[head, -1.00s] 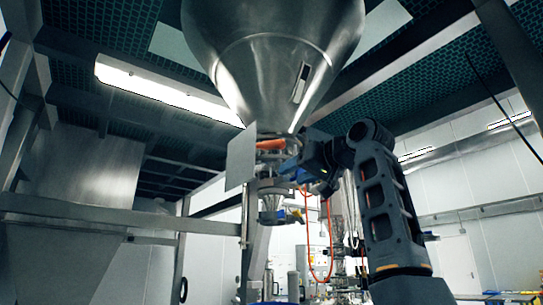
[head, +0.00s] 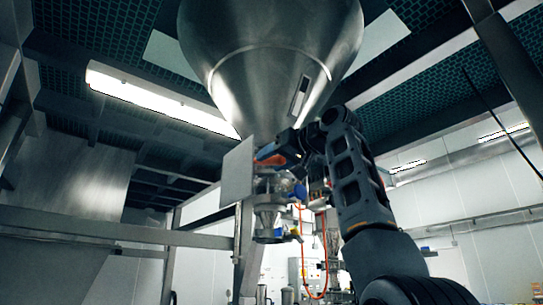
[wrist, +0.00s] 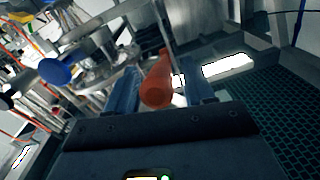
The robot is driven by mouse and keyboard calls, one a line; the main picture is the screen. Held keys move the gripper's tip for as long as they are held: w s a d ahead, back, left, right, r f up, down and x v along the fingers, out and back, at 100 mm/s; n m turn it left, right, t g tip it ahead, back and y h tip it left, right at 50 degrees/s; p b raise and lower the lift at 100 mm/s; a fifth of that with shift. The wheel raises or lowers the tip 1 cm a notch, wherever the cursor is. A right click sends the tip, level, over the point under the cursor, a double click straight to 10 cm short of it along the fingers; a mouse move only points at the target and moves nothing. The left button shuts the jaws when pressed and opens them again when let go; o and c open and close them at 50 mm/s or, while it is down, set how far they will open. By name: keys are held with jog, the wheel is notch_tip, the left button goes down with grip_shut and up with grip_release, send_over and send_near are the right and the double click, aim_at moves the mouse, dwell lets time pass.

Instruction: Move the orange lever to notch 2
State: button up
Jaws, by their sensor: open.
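The orange lever (head: 270,160) sits under the big steel hopper in the head view, partly hidden by my gripper (head: 274,152). In the wrist view the rounded end of the orange lever (wrist: 157,88) points toward the camera. My gripper (wrist: 160,88) is open, with one blue finger on each side of the lever. I see a gap on the right side of the lever; on the left the finger is close to it, and I cannot tell if they touch. I cannot make out any notch marks.
The steel hopper (head: 268,60) hangs above the lever. A flat grey plate (head: 238,172) stands just left of it. A blue knob (head: 299,191) is below right, also in the wrist view (wrist: 56,71). A steel rail (head: 90,226) crosses the left side.

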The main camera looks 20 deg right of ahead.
jog(key=shift+w+a, duration=0.2)
jog(key=shift+w, duration=0.2)
jog(key=shift+c, duration=0.3)
grip_shut()
jog(key=shift+f, duration=0.1)
